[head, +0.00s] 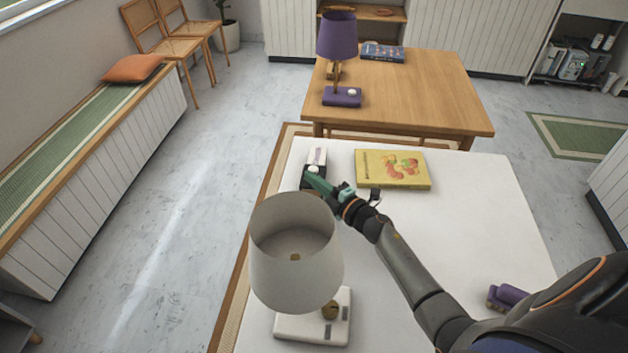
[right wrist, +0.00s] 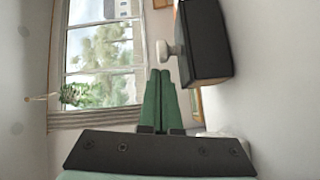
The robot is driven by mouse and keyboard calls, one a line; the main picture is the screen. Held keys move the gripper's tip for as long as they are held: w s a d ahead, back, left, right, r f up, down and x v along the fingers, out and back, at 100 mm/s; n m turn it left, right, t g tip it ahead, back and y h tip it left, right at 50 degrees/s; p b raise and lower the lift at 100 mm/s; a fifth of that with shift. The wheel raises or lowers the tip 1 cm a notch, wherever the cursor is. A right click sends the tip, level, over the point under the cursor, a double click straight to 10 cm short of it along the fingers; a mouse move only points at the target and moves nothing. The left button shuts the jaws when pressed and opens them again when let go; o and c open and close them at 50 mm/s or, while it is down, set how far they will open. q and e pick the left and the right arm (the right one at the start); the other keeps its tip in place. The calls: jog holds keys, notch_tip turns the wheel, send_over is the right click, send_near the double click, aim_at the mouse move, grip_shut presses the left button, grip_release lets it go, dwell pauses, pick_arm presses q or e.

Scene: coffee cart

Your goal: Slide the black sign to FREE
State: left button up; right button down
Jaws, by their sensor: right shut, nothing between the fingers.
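The black sign (head: 308,187) lies near the far left corner of the white table. A pale strip (head: 317,156) shows at its far end, and a white knob (head: 313,169) sits on it. In the right wrist view the sign is a black block (right wrist: 206,42) with the white knob (right wrist: 164,50) sticking out of its side. My right gripper (head: 310,174) has green fingers, shut and empty, with the tips close beside the knob. In the wrist view the fingertips (right wrist: 160,72) are just below the knob; I cannot tell whether they touch it. The lettering is unreadable. My left gripper is not in view.
A white lamp (head: 295,250) stands in front of the sign. A yellow book (head: 392,169) lies right of it, and a purple object (head: 505,297) at the lower right. A wooden table (head: 430,90) with a purple lamp (head: 337,36) stands beyond. The white table's middle is largely clear.

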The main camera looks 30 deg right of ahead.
aim_at(318, 166)
jog(key=shift+w+d, duration=0.1)
jog(key=shift+w+d, duration=0.15)
jog(key=shift+w, duration=0.1)
jog(key=w+d+b, duration=0.2)
jog(key=w, duration=0.1)
jog(key=w+d+b, duration=0.1)
jog(key=shift+w+d+f+b, duration=0.1)
jog(key=shift+w+f+b, duration=0.05)
jog(key=shift+f+b, duration=0.15)
jog(key=shift+w+d+r+b, duration=0.1)
jog(key=shift+w+d+b, duration=0.65)
jog(key=shift+w, duration=0.25)
jog(key=shift+w+d+r, duration=0.15)
jog(key=shift+w+d, duration=0.2)
jog(key=shift+d, duration=0.05)
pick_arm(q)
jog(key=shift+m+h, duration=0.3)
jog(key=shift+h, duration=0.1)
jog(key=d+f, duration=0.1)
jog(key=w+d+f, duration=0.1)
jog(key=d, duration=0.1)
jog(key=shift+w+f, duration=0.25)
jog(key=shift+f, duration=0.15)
pick_arm(e)
jog(key=shift+r, duration=0.1)
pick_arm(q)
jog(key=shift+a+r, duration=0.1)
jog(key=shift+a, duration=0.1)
pick_arm(e)
jog(key=shift+a, duration=0.15)
